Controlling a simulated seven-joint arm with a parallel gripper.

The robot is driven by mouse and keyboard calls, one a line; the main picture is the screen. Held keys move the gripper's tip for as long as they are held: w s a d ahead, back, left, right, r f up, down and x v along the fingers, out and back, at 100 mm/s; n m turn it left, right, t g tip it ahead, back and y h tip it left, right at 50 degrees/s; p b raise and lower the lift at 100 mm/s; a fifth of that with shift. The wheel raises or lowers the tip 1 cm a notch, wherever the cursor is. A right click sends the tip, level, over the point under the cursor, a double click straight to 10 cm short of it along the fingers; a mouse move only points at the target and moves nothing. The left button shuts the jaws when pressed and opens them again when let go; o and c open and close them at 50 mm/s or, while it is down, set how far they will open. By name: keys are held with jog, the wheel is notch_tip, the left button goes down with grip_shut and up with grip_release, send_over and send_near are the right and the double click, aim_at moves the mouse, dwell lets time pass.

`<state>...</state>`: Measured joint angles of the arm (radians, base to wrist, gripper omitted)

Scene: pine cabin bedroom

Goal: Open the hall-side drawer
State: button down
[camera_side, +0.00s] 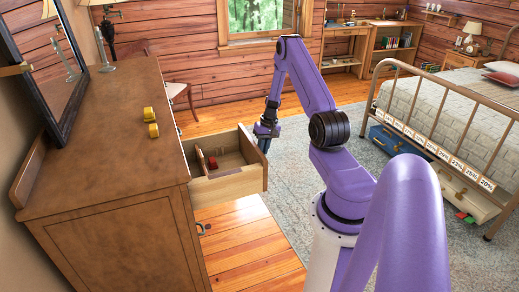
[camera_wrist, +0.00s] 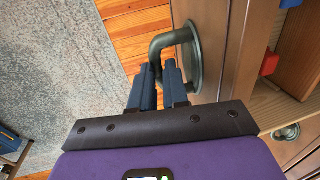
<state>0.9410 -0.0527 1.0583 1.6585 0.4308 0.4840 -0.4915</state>
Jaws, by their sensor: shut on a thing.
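A wooden drawer (camera_side: 230,186) stands pulled out from the right-facing front of a brown dresser (camera_side: 95,150). My gripper (camera_side: 265,139) is at the drawer's outer front. In the wrist view my gripper (camera_wrist: 160,82) has its two dark fingers shut on the bent arm of a dark metal handle (camera_wrist: 172,38). The handle's round plate is fixed to the drawer front (camera_wrist: 235,30). A red object (camera_side: 212,162) lies inside the drawer, and a red piece also shows in the wrist view (camera_wrist: 270,62). The handle is not clearly visible in the side view.
Another handle (camera_side: 201,229) sits lower on the dresser front. Yellow objects (camera_side: 150,122) and a mirror (camera_side: 45,60) stand on the dresser top. A bed (camera_side: 450,100) is on the right. The wood floor (camera_side: 245,235) and grey rug (camera_side: 300,185) beside the drawer look clear.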

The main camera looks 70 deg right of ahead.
jog(key=shift+s, duration=0.2)
jog(key=c, duration=1.1)
grip_release()
jog(key=shift+w, duration=0.1)
jog(key=shift+r, duration=0.1)
jog(key=r, duration=0.5)
jog(key=s+d+r, duration=0.1)
jog(key=r, duration=0.5)
jog(key=s+d+r, duration=0.1)
jog(key=r, duration=0.5)
jog(key=shift+s+d, duration=0.2)
jog(key=shift+d, duration=0.05)
